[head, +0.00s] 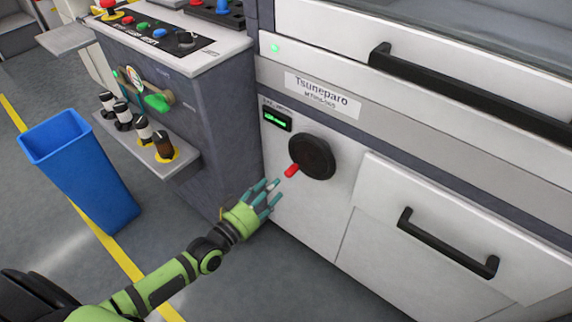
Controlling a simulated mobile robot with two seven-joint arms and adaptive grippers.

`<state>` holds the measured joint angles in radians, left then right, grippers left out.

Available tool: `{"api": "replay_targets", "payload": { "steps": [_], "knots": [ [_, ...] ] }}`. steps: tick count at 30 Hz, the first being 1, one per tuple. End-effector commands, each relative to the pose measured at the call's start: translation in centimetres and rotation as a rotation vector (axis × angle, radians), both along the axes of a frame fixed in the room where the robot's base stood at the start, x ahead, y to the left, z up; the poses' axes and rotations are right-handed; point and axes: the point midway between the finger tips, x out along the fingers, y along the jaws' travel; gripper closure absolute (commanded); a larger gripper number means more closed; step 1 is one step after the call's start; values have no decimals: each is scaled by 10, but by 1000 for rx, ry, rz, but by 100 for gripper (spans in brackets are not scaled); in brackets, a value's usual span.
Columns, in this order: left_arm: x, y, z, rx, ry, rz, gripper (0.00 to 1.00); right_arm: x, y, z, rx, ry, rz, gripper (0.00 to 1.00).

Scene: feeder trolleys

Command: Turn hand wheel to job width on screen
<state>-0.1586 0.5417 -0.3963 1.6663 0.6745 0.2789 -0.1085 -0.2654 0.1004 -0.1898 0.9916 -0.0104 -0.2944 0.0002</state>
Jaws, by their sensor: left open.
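The hand wheel (312,157) is a round black disc on the white front of the machine, with a red handle (291,171) sticking out at its lower left. A small screen (277,119) with green characters sits above and left of the wheel; its figures are too small to read. My left gripper (268,195), green with teal fingers, is open and empty just below and left of the red handle. Its fingers point toward the handle, and I cannot tell whether they touch it. My right gripper is not in view.
A control panel (150,32) with buttons stands at the upper left. Below it a grey shelf (185,168) holds several small bottles. A blue bin (85,170) stands on the floor at left. Black bar handles (445,243) stick out from the machine's front at right.

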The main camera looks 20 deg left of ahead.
Motion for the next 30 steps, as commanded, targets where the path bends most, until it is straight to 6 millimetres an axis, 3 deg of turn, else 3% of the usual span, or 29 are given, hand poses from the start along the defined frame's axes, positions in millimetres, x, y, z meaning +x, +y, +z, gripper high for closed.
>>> {"api": "replay_targets", "payload": {
  "steps": [3, 9, 14, 24, 30],
  "knots": [
    [4, -8, 2, 284, -97, 2, 53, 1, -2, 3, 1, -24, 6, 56],
    [7, -15, -1, 536, -180, 1, 53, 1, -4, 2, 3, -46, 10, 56],
    [20, -20, -1, 565, -193, 1, 53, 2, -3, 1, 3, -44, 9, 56],
    [65, -36, -2, 563, -191, -1, 53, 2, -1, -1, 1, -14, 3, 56],
    [74, -39, -1, 561, -189, 0, 53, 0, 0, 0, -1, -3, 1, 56]
  ]
}}
